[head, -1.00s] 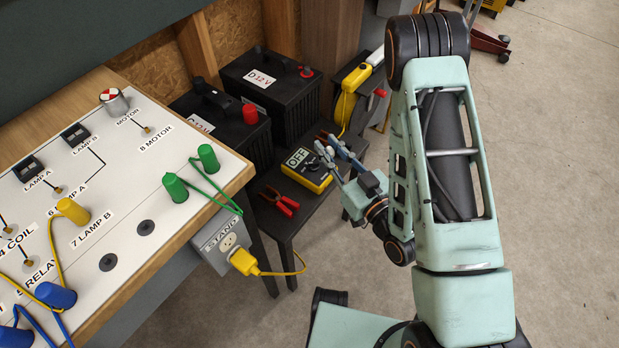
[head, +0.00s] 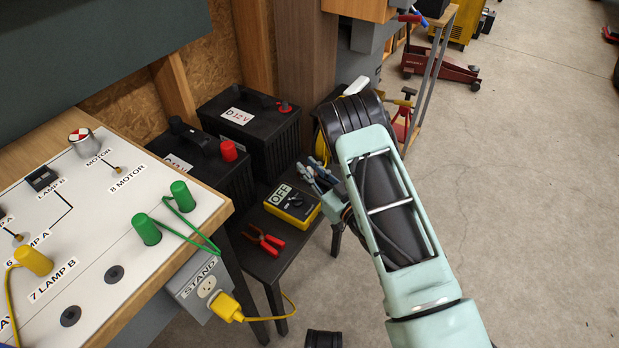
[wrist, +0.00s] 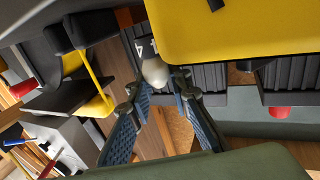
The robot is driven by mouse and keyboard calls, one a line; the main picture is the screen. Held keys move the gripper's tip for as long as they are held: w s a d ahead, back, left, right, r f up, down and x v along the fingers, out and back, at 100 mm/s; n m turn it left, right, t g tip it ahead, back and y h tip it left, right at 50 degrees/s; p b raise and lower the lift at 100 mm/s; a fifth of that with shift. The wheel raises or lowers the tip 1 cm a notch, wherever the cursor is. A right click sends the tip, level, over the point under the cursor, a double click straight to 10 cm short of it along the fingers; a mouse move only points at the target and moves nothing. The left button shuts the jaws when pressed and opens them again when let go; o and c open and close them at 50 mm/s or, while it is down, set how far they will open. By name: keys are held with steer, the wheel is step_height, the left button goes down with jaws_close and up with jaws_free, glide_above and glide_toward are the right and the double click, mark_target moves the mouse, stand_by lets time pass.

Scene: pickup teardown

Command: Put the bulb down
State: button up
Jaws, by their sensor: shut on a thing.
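The bulb (wrist: 155,70) is a pale rounded shape at the fingertips in the wrist view. My gripper (wrist: 154,86) is shut on it, with a blue-grey finger on either side. In the head view my gripper (head: 318,174) is over the far right part of the small dark table (head: 262,266), beside the yellow multimeter (head: 292,205). The bulb cannot be made out in the head view. My arm hides part of the table's right side.
Red-handled pliers (head: 265,240) lie on the small table near the multimeter. Black batteries (head: 262,125) stand behind it. The labelled board (head: 85,225) with green plugs (head: 147,230) is at left. Open floor (head: 520,190) is at right.

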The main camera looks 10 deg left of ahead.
steer(key=shift+f+b, duration=0.3)
steer(key=shift+f, duration=1.2)
steer(key=shift+f, duration=0.15)
steer(key=o, duration=0.8)
steer(key=shift+o, duration=0.2)
